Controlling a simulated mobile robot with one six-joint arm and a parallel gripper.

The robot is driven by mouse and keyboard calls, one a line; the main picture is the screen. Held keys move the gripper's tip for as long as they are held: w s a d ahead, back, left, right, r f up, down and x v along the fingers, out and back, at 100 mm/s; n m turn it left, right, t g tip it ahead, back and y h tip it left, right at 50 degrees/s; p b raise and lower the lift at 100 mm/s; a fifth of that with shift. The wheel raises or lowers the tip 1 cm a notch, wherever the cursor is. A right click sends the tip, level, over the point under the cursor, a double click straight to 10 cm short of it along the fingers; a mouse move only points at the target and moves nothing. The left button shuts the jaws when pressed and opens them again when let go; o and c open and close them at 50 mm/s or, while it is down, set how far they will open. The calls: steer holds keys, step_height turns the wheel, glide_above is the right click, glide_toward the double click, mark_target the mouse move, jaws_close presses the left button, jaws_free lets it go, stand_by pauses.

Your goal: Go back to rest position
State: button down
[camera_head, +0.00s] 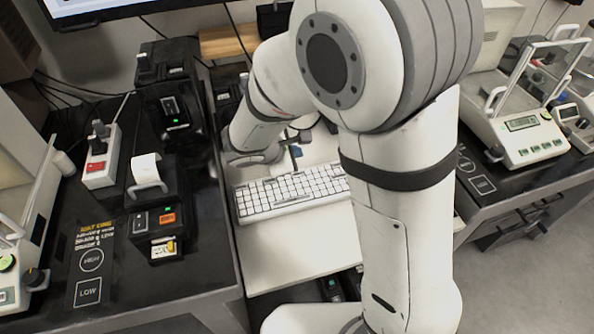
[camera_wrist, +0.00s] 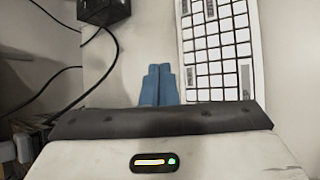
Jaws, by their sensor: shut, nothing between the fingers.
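My gripper (camera_wrist: 159,72) shows in the wrist view as two blue fingers, side by side and shut, with nothing between them. It is over the pale desk surface, just left of the white keyboard (camera_wrist: 215,45). In the head view my white arm fills the middle and hides much of the desk. Only a small blue part of my gripper (camera_head: 297,151) shows there, behind the keyboard (camera_head: 290,192).
The left table (camera_head: 205,255) holds a label printer (camera_head: 148,175), a power strip (camera_head: 100,160) and black boxes. A balance (camera_head: 515,120) stands on the right table. A monitor (camera_head: 90,8) hangs at the top left. A black box with cables (camera_wrist: 103,10) is in the wrist view.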

stand_by(0.7)
steer(key=s+d+r+m+g+p, duration=0.4)
steer(key=s+d+r+m, duration=0.5)
steer(key=d, duration=0.4)
steer(key=s+d+r+m+y+p, duration=0.1)
steer(key=s+r+m+y+p, duration=0.2)
steer(key=s+r+m+y, duration=0.2)
steer(key=s+r+m, duration=0.3)
steer(key=s+m, duration=0.1)
steer(key=m, duration=0.1)
steer(key=shift+d+r+g+y+p, duration=0.3)
steer(key=shift+d+r+p, duration=0.05)
steer(key=shift+d+p, duration=0.05)
steer(key=shift+s, duration=0.15)
